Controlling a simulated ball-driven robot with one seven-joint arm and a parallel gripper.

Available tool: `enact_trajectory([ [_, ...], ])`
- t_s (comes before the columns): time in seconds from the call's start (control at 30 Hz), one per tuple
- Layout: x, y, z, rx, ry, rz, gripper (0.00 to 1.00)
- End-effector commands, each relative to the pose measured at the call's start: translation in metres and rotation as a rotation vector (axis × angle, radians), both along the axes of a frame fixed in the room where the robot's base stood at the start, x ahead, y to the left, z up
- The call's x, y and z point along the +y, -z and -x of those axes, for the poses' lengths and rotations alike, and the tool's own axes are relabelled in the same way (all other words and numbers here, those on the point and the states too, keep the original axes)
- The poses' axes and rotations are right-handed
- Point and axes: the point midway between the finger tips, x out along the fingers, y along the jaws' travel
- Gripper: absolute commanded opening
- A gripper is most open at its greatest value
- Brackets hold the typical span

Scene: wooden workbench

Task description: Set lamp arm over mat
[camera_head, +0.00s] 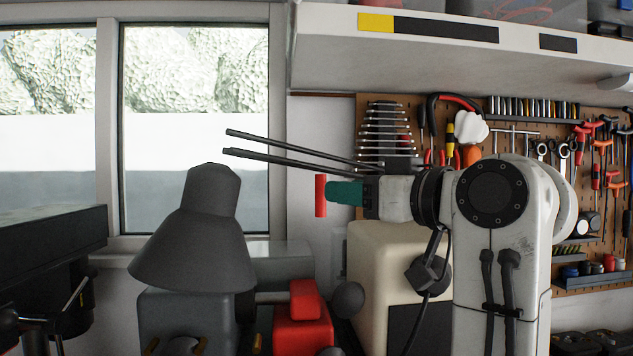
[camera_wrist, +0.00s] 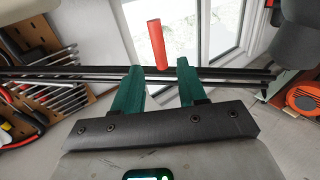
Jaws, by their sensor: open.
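The lamp's dark grey shade (camera_head: 195,245) hangs at left centre in the head view. Part of it shows at the top right of the wrist view (camera_wrist: 297,38). The lamp arm (camera_head: 290,155) is a pair of thin black rods; they also cross the wrist view (camera_wrist: 230,76) behind my fingers. A red handle (camera_head: 320,195) stands upright just past my green fingertips. My gripper (camera_head: 335,193) is open. In the wrist view the handle (camera_wrist: 157,42) has its near end between the fingertips (camera_wrist: 160,68); I cannot tell whether they touch. I cannot make out the mat.
A white shelf (camera_head: 450,55) overhangs above my arm. A pegboard (camera_head: 585,215) of tools is at the right, a window (camera_head: 195,120) at the back left. A red object (camera_head: 302,325) and a cream machine (camera_head: 375,260) stand below. A dark machine (camera_head: 50,240) stands far left.

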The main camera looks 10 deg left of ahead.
Motion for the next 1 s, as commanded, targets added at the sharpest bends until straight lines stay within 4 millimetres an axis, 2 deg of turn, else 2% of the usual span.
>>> enact_trajectory([
  [0.2,0.032,-0.003,-0.025,0.003,-0.002,0.001,0.41],
  [0.4,0.049,-0.002,-0.041,0.002,0.000,0.001,0.41],
  [0.8,0.055,0.000,-0.046,0.000,0.001,0.000,0.41],
  [1.0,0.055,0.000,-0.046,0.000,0.001,0.000,0.24],
])
